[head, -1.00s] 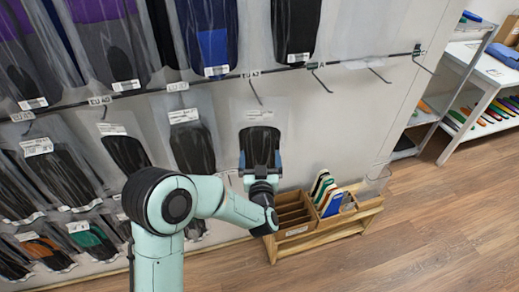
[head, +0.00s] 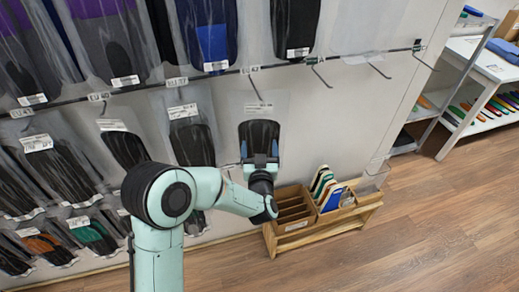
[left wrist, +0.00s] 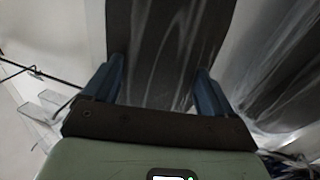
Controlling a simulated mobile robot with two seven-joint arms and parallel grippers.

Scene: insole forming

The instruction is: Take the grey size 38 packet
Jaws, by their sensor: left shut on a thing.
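A clear packet with dark grey insoles (head: 259,136) and a white label at its top is at the wall rack, just under a rail hook; its size print is too small to read. My left gripper (head: 260,160) is shut on the lower part of this packet. In the left wrist view the dark packet (left wrist: 165,35) lies between the two blue fingers of the gripper (left wrist: 160,78). I cannot tell whether the packet's top is still on the hook. My right gripper is not in view.
Other insole packets (head: 191,135) hang close on the left. More packets (head: 297,25) hang above the rail (head: 345,61). A wooden box stand (head: 290,238) with coloured insoles (head: 328,190) stands below. A white shelf (head: 465,100) is at right, with open floor (head: 430,220) before it.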

